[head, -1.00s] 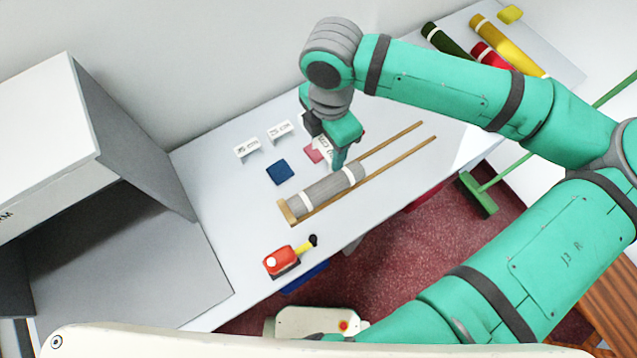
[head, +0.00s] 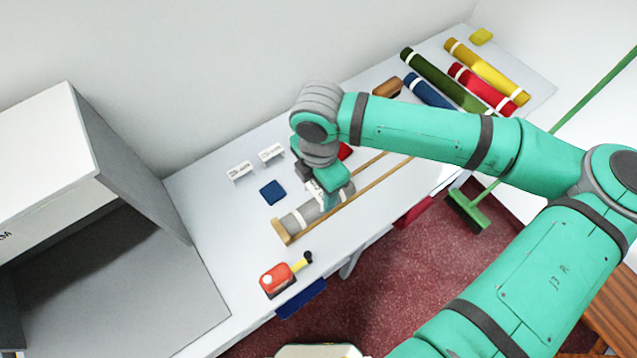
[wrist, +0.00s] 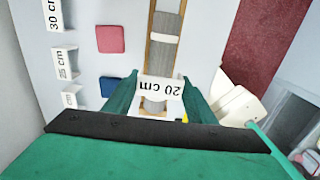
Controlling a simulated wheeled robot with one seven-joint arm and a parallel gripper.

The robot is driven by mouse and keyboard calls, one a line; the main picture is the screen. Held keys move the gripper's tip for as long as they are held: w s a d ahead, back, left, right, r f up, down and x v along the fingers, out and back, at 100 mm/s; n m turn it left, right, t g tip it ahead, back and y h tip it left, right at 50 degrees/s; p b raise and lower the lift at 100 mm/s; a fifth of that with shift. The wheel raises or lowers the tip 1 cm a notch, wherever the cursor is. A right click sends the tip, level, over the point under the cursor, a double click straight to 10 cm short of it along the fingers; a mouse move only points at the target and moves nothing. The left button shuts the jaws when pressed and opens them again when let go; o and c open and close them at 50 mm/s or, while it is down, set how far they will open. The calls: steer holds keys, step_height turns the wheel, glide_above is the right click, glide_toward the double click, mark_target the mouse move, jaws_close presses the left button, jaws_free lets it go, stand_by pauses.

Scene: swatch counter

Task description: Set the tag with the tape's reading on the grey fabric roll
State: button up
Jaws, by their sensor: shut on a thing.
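My gripper (head: 324,196) is shut on a white tag (wrist: 160,87) that reads "20 cm" in the wrist view. It holds the tag over the grey fabric roll (head: 293,222), which lies in a wooden cradle (head: 281,233) and also shows in the wrist view (wrist: 162,54). I cannot tell whether the tag touches the roll. The red tape measure (head: 275,280) with a yellow end lies near the counter's front edge; its reading is not legible. Other white tags (head: 239,171) stand at the back; the wrist view shows a "25 cm" tag (wrist: 66,63) and a "30 cm" tag (wrist: 53,15).
A blue swatch (head: 272,192) lies left of the roll, and a pink swatch (wrist: 110,39) lies beside it in the wrist view. Green (head: 440,75), yellow and red rolls lie at the far right. A large grey box stands at the left. The counter (head: 215,215) has bare room between them.

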steer(key=shift+f, duration=3)
steer(key=o, duration=1.1)
steer(key=shift+r, duration=0.1)
step_height(320, 180, up, 11)
steer(key=shift+f, duration=0.2)
